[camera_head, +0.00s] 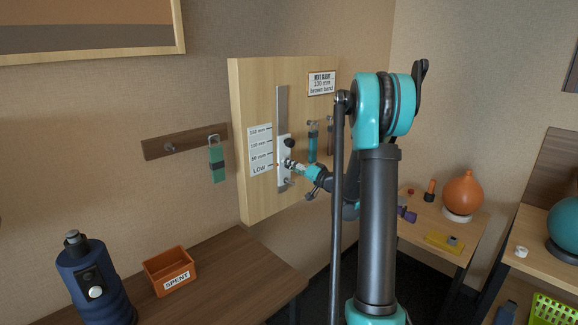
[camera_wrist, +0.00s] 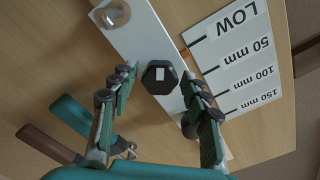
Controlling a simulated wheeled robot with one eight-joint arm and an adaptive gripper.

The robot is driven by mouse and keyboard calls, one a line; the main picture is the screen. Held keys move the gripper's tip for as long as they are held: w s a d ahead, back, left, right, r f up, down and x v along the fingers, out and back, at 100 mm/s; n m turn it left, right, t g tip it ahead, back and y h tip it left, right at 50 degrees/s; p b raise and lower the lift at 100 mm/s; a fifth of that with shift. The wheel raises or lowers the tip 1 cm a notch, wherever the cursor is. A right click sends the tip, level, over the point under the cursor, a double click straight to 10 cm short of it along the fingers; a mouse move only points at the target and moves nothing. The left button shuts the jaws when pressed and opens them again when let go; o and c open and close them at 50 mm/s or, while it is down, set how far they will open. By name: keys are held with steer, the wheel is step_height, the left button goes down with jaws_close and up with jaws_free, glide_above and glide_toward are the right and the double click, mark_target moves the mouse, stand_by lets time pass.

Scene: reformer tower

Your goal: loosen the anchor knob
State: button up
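A wooden board (camera_head: 259,100) carries a metal rail (camera_head: 282,105) with a pale plate (camera_head: 284,155) on it. In the wrist view, a dark hexagonal knob (camera_wrist: 159,77) stands on the plate (camera_wrist: 140,40), between my open fingers. My gripper (camera_wrist: 160,90) has a finger on either side, with gaps to the knob. A grey knob (camera_wrist: 187,125) is at the other, partly behind a finger. In the head view, my gripper (camera_head: 294,166) is at the plate, below a black knob (camera_head: 289,142). Which knob is the anchor knob is not labelled.
A scale label (camera_head: 261,150) is beside the rail. Teal (camera_head: 313,143) and brown (camera_head: 331,137) straps hang on the board's right side. A green strap (camera_head: 216,162) hangs from a wall rack. A blue bottle (camera_head: 96,280) and orange SPENT box (camera_head: 170,270) stand on the table below.

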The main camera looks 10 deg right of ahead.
jaws_close()
steer(key=n, duration=1.1)
steer(key=shift+n, duration=0.3)
steer(key=shift+n, duration=0.3)
